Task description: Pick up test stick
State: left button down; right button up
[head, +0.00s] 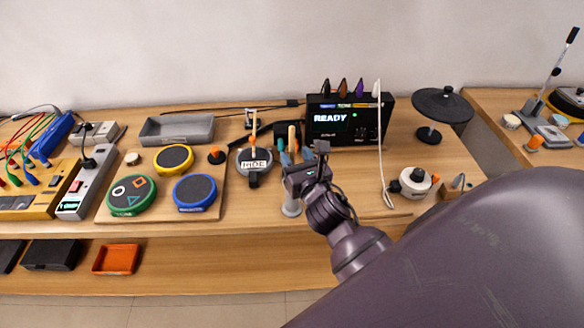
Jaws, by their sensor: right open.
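A pale wooden stick (292,134), which looks like the test stick, stands upright in front of the black READY box. Its lower part is hidden behind my right gripper. A grey cylinder (291,207), perhaps its holder, shows below the gripper. My right gripper (294,154) is open, with bluish fingertips close on either side of the stick; I cannot tell whether they touch it. My left gripper is not in view.
The black READY box (345,122) stands behind, with a white cable (380,150) hanging at its right. A MODE dial (254,162) is close left. Round pads (195,191) lie farther left, and a black cymbal-like disc (443,104) stands right.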

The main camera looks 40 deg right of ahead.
jog(key=x, duration=0.4)
jog(key=shift+a+r, duration=0.1)
jog(key=shift+r, duration=0.1)
grip_shut()
